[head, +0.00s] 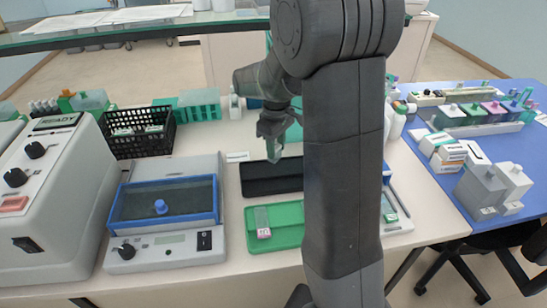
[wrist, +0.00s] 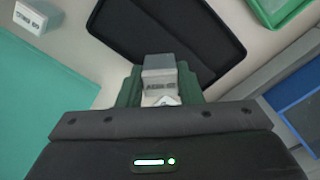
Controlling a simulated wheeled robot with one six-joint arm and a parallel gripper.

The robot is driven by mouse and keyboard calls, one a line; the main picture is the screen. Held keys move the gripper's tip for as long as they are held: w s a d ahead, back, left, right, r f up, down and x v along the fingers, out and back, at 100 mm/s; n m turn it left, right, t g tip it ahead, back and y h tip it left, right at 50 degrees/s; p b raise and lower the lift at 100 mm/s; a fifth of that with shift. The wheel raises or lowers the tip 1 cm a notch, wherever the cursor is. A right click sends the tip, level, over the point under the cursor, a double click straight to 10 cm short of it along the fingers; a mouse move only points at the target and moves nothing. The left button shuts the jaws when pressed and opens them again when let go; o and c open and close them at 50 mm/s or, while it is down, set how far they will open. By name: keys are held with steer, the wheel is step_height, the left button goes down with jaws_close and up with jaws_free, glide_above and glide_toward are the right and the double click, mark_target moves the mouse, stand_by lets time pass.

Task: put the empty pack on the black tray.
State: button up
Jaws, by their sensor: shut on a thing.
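My gripper (head: 273,152) hangs above the far edge of the black tray (head: 262,187) in the head view. In the wrist view its green fingers (wrist: 160,88) are shut on a small grey-white pack (wrist: 159,77) with dark print on its face. The black tray (wrist: 125,22) lies below and beyond the pack in the wrist view, with the pack overlapping its near edge. I cannot make out the pack in the head view, nor whether it touches the tray. No pack shows on the visible part of the tray.
A green tray (head: 288,238) holding a slide with a pink label (head: 263,222) lies in front of the black tray. Another small white labelled box (head: 237,157) lies on the bench to the left. A blue-rimmed device (head: 163,221) and black basket (head: 120,145) stand further left.

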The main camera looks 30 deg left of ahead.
steer(key=shift+f, duration=1.9)
steer(key=shift+f, duration=0.2)
steer(key=o, duration=1)
steer(key=shift+c, duration=0.2)
steer(key=shift+r, duration=0.1)
step_height(320, 180, up, 12)
steer(key=shift+r, duration=0.1)
